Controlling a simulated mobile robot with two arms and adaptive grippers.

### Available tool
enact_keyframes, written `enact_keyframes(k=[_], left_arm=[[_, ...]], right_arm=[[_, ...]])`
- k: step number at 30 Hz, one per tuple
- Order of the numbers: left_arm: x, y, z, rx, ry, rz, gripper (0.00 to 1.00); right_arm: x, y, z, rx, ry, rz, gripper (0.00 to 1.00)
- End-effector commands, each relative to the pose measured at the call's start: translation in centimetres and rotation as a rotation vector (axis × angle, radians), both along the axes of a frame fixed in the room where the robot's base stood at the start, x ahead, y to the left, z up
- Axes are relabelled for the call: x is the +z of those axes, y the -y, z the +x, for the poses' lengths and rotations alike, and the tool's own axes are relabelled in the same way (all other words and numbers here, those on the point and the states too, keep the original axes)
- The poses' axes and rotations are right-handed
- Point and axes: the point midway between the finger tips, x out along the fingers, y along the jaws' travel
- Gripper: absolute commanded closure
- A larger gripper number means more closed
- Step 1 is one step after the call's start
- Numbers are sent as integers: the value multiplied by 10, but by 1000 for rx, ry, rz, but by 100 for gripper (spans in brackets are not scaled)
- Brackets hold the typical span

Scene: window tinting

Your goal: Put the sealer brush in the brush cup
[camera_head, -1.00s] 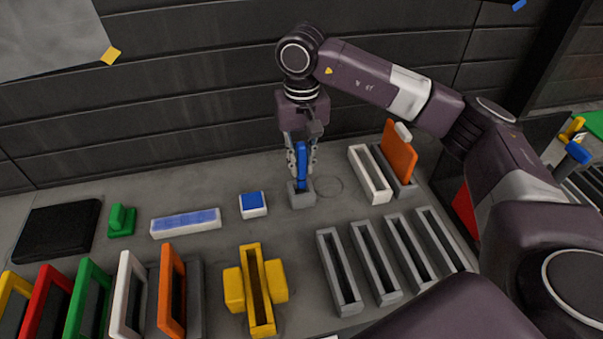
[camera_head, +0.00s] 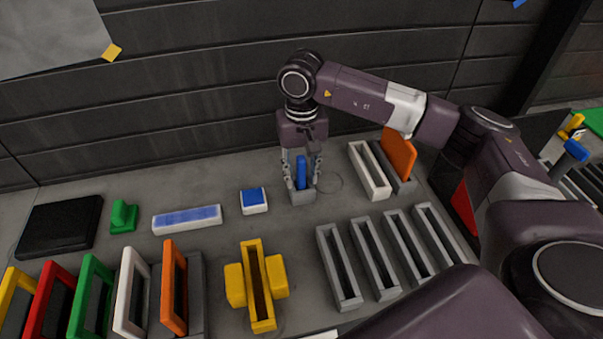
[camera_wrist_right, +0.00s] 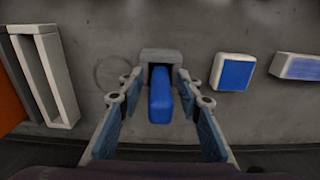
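The sealer brush, with a blue handle (camera_head: 300,170), stands upright in the small grey brush cup (camera_head: 302,196) at the back middle of the bench. In the right wrist view the blue handle (camera_wrist_right: 160,95) rises out of the grey cup (camera_wrist_right: 161,56). My right gripper (camera_head: 301,184) is open around the brush. In the right wrist view its fingers (camera_wrist_right: 160,100) are spread with a gap on each side of the handle. The lower end of the brush is hidden inside the cup. My left gripper is not in view.
A white block with a blue top (camera_head: 253,200) stands left of the cup, with a longer blue-topped white block (camera_head: 187,219) beyond it. A white slotted holder (camera_head: 369,171) and an orange panel (camera_head: 399,155) stand to the right. Grey slotted racks (camera_head: 338,267) and a yellow holder (camera_head: 236,289) are in front.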

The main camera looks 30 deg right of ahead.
Motion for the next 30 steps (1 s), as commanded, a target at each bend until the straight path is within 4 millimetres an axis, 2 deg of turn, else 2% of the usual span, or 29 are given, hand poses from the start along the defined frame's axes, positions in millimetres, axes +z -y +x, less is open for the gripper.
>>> enact_keyframes(k=[10, 11, 14, 24, 30], left_arm=[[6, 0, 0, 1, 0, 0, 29], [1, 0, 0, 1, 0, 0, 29], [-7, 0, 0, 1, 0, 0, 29], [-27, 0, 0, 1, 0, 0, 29], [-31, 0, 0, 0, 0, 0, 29]], right_arm=[[6, 0, 0, 0, 0, 0, 67], [7, 0, 1, 0, 2, 0, 67], [22, 0, 1, 0, 5, 0, 67], [95, 0, 1, -1, 5, 2, 67], [118, 0, 1, -1, 1, 1, 67]])
